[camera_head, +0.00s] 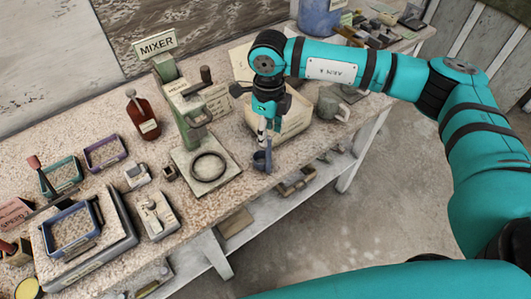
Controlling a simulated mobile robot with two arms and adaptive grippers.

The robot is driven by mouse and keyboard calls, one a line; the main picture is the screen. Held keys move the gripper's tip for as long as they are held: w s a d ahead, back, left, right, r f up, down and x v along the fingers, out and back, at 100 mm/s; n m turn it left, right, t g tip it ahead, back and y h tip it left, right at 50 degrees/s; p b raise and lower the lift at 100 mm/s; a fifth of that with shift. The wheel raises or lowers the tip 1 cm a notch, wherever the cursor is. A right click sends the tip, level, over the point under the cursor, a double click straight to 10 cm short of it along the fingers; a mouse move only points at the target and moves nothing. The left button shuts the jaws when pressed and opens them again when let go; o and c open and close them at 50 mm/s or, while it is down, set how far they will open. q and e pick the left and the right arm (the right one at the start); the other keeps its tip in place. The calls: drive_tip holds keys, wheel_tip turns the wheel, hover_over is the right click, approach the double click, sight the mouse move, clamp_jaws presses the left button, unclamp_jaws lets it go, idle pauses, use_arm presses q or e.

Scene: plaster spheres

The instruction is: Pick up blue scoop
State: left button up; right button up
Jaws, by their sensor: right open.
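The blue scoop (261,161) is a small dark blue cup shape near the front edge of the table, right of the mixer's round plate. My right gripper (264,140) points down from the teal arm directly above it. Its jaws are open, and the fingertips are at or just above the scoop. The fingers cover part of the scoop, and I cannot tell whether they touch it. My left gripper is not in view.
The green mixer (182,105) stands left of the gripper, with a black ring (209,167) on its plate. Several frames and a brown bottle (142,116) stand left. A shelf (265,207) lies below.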

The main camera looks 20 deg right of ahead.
wheel_tip(320, 180, down, 3)
drive_tip(key=shift+r+p, duration=0.1)
drive_tip(key=shift+p, duration=0.5)
wheel_tip(320, 180, down, 5)
drive_tip(key=shift+r+p, duration=0.1)
drive_tip(key=shift+p, duration=0.95)
drive_tip(key=c, duration=0.7)
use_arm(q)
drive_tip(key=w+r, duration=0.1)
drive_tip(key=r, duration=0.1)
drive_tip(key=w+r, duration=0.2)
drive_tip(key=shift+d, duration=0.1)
use_arm(e)
clamp_jaws()
